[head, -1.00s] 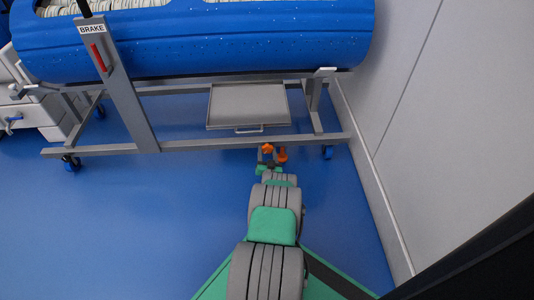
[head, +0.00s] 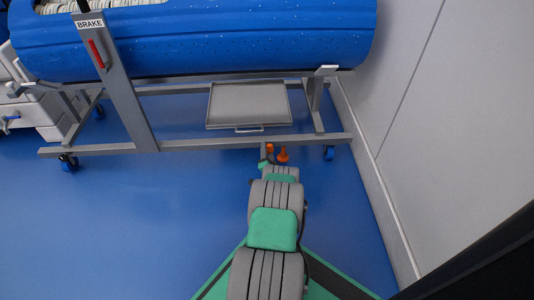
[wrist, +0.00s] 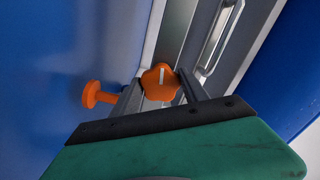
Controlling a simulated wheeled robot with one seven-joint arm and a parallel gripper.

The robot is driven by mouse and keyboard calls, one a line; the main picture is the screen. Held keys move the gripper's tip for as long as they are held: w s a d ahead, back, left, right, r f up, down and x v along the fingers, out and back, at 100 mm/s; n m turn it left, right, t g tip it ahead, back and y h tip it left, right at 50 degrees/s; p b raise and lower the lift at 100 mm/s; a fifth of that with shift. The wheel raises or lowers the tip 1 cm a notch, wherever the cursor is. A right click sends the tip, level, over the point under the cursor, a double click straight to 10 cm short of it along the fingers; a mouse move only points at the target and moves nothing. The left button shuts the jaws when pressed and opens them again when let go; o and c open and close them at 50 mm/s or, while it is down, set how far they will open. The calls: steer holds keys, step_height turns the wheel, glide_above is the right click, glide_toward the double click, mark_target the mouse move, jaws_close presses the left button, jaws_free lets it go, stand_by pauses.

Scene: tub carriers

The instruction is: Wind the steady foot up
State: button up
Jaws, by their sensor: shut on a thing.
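An orange lobed knob (wrist: 160,82) with a white mark on its face sits between the fingers of my gripper (wrist: 161,92) in the wrist view. My gripper is shut on it. The knob also shows small in the head view (head: 269,147), just below the lower rail of the carrier's frame. The orange steady foot (wrist: 95,95), a stem with a round flat end, stands beside the knob, apart from my fingers. It also shows in the head view (head: 283,154); whether it touches the floor I cannot tell.
The blue tub (head: 200,42) lies on a grey wheeled frame (head: 200,145) with a post marked BRAKE and a red lever (head: 96,53). A grey tray (head: 248,105) hangs under it. A grey wall (head: 420,110) stands close on the right. The blue floor at left is open.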

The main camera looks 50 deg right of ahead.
steer(key=m, duration=1)
steer(key=shift+r, duration=0.1)
steer(key=shift+m, duration=0.4)
steer(key=o, duration=1.4)
steer(key=shift+r, duration=0.1)
steer(key=shift+s+a, duration=0.1)
steer(key=p+v, duration=0.4)
steer(key=v, duration=0.3)
steer(key=shift+s+a, duration=0.2)
